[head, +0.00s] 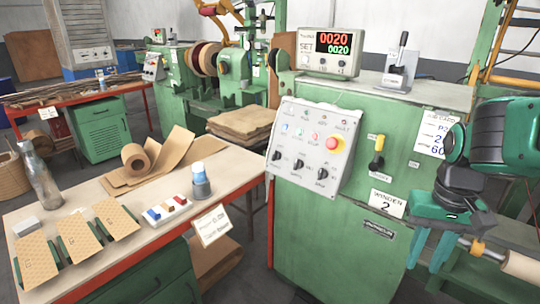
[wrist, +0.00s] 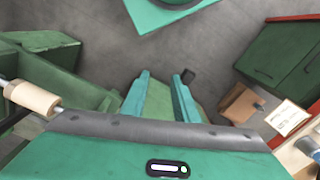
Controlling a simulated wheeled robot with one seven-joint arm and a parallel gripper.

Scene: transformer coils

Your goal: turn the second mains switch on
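The green cabinet (head: 345,235) of the machine labelled "WINDER 2" carries a tilted grey control panel (head: 312,148). Three black rotary knobs, left (head: 277,155), middle (head: 299,163) and right (head: 322,173), sit in its lower row; their small labels are not readable. A yellow-and-black switch (head: 377,152) is on the cabinet front, right of the panel; its small label is also unreadable. I cannot tell which is the second mains switch. My gripper (head: 428,252) is right of both, apart from them, pointing down. In the wrist view its fingers (wrist: 160,80) are apart and empty.
A red button (head: 334,144) is on the panel. A lever box (head: 397,70) and a display reading 0020 (head: 331,50) stand on the cabinet top. A shaft with a pale roller (head: 520,267) is near my gripper. A workbench (head: 150,235) with parts is at left.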

